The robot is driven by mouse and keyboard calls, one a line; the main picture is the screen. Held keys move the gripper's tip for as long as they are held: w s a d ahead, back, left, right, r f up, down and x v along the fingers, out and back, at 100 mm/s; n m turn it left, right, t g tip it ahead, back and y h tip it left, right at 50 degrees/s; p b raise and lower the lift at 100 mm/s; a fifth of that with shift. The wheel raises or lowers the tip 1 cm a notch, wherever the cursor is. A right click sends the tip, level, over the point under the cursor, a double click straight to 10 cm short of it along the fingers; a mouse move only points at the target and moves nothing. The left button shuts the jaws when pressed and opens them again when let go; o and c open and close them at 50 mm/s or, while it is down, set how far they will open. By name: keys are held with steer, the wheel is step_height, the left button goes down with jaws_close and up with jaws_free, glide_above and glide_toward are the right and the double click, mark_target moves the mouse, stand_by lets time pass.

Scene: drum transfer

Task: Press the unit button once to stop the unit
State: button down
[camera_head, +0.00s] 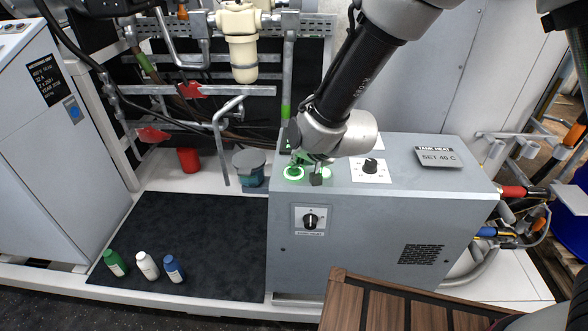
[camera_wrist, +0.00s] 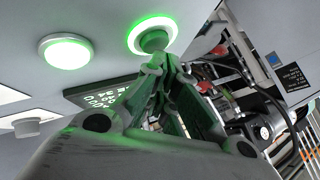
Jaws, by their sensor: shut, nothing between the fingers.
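A grey unit box (camera_head: 385,225) stands at the centre of the head view, with a green glow on its top near the back left edge. In the wrist view a green button with a bright ring (camera_wrist: 140,30) lies right at my fingertips. A separate domed green lamp (camera_wrist: 65,52) glows to its left. My gripper (camera_wrist: 158,64) is shut and empty, its tips at the ringed button; whether they touch or press it I cannot tell. In the head view my gripper (camera_head: 308,168) points down at the box top and partly hides the controls there.
A black dial (camera_head: 370,165) and a "SET 40 C" plate (camera_head: 440,157) are on the box top. A cabinet (camera_head: 50,150) with a blue button (camera_head: 73,110) stands left. Several bottles (camera_head: 147,265) stand on the black mat (camera_head: 190,225).

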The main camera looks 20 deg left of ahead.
steer(key=shift+f, duration=0.1)
stand_by(0.5)
steer(key=shift+f, duration=0.35)
steer(key=shift+r, duration=0.45)
step_height(320, 180, up, 5)
steer(key=shift+w+f, duration=0.1)
steer(key=shift+r, duration=0.65)
